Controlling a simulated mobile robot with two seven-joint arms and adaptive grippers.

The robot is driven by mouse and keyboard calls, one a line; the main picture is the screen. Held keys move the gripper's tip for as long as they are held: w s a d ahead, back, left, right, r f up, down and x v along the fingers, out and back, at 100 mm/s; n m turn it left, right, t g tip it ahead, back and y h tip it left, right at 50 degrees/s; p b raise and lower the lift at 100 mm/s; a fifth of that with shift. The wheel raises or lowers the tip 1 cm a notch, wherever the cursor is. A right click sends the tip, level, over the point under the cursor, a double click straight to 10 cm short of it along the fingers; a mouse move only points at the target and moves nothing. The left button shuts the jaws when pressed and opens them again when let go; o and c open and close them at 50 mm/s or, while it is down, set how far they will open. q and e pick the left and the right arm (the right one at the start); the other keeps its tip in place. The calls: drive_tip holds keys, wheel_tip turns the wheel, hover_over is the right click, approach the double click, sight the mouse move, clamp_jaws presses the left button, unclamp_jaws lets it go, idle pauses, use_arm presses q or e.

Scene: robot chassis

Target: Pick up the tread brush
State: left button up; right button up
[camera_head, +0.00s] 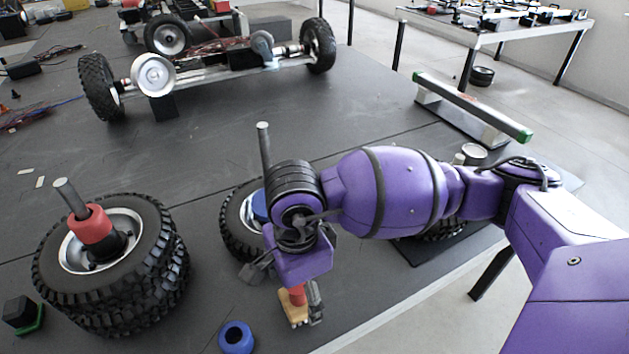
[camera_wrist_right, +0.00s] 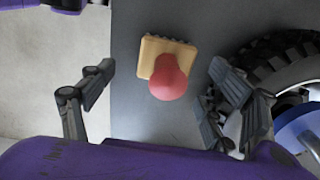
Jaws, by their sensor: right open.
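The tread brush has a tan block (camera_head: 294,313) and a red handle (camera_head: 297,294), and sits on the dark table near its front edge. In the right wrist view the red knob (camera_wrist_right: 168,80) points up at the camera over the tan block (camera_wrist_right: 152,48), with dark bristles along its far edge. My right gripper (camera_head: 285,289) is open above the brush. In the right wrist view the brush lies between its spread fingers, with a gap on each side. The gripper partly hides the handle in the head view. My left gripper is not in view.
A tyre with a blue part (camera_wrist_right: 290,130) stands close beside the right finger. Stacked tyres (camera_head: 120,265) with a red collar are at left. A blue ring (camera_head: 236,338) lies near the front edge.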

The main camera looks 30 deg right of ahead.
sight(297, 297)
drive_tip(key=f, duration=0.3)
drive_tip(key=shift+w+a+f, duration=0.2)
drive_tip(key=shift+w+f, duration=0.2)
drive_tip(key=shift+f, duration=0.6)
drive_tip(key=c, duration=0.7)
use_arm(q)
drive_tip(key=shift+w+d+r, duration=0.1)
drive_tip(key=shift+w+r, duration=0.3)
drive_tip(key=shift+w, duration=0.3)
use_arm(e)
drive_tip(key=c, duration=0.6)
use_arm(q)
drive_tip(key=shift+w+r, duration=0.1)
use_arm(e)
drive_tip(key=shift+r, duration=0.15)
